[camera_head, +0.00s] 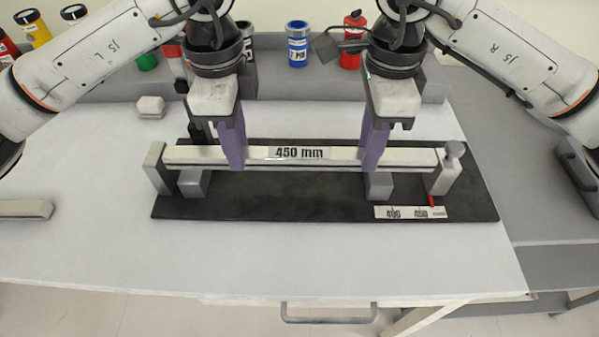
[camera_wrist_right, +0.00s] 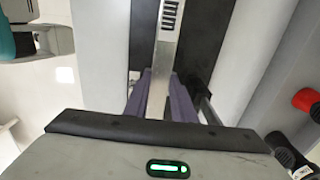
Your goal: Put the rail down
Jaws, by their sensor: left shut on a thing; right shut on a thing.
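The rail (camera_head: 340,154), a long pale bar marked "450 mm", lies level between the grey end blocks of the rig, the left end block (camera_head: 155,168) and the right end block with a knob (camera_head: 446,168). My left gripper (camera_head: 231,150) is shut on the rail left of its label. My right gripper (camera_head: 375,148) is shut on it right of the label. In the right wrist view the rail (camera_wrist_right: 160,70) runs between the purple fingers (camera_wrist_right: 160,98). Grey support blocks (camera_head: 380,187) stand under the rail near each gripper. Whether the rail rests on them I cannot tell.
The rig's black base plate (camera_head: 300,205) lies on the white table (camera_head: 250,262), with a scale label (camera_head: 410,212) and a red pointer (camera_head: 432,201). Another bar (camera_head: 25,209) lies at the left edge. Cans, including a blue one (camera_head: 297,45), stand at the back.

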